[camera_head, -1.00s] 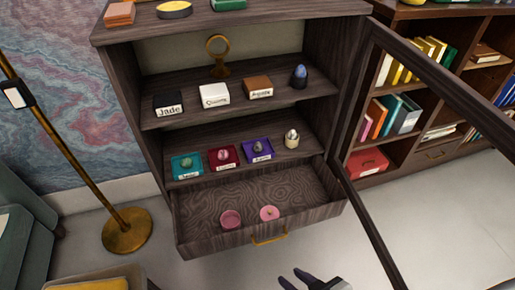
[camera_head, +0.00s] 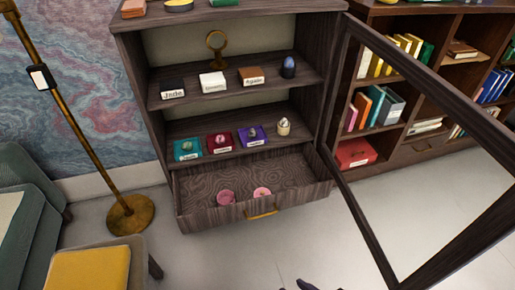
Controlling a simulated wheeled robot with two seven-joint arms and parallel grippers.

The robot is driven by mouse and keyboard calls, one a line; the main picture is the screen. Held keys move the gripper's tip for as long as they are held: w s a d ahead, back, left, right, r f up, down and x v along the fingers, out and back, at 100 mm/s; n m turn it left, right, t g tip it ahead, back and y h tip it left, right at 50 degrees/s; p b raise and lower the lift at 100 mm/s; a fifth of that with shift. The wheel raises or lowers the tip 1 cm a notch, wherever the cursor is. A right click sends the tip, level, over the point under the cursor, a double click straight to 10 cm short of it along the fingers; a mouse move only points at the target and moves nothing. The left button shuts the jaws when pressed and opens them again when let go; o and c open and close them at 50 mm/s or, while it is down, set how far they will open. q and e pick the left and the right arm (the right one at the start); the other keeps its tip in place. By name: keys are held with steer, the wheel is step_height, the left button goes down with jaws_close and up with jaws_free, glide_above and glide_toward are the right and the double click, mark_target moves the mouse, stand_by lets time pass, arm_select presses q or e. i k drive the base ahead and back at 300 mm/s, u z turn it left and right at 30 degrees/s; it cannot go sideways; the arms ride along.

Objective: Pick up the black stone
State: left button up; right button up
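A dark, egg-shaped stone (camera_head: 289,67), black to deep blue, stands at the right end of the cabinet's upper shelf. It is the darkest stone in view. A pale egg-shaped stone (camera_head: 284,125) stands on a small stand on the shelf below. Smaller stones sit on a green box (camera_head: 187,156), a red box (camera_head: 218,150) and a purple box (camera_head: 251,143). Only dark tips of what looks like my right gripper (camera_head: 318,286) show at the bottom edge, far from the dark stone. Its opening is not clear. My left gripper is out of view.
An open glass door (camera_head: 352,205) projects from the cabinet's right side. The pulled-out drawer (camera_head: 215,216) holds two pink discs. A brass floor lamp (camera_head: 131,215) and a yellow-topped stool (camera_head: 90,272) stand at left. Floor before the cabinet is clear.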

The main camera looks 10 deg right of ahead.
mark_target(253, 133)
steer(key=z, duration=0.1)
steer(key=i, duration=1.05)
steer(key=u, duration=0.65)
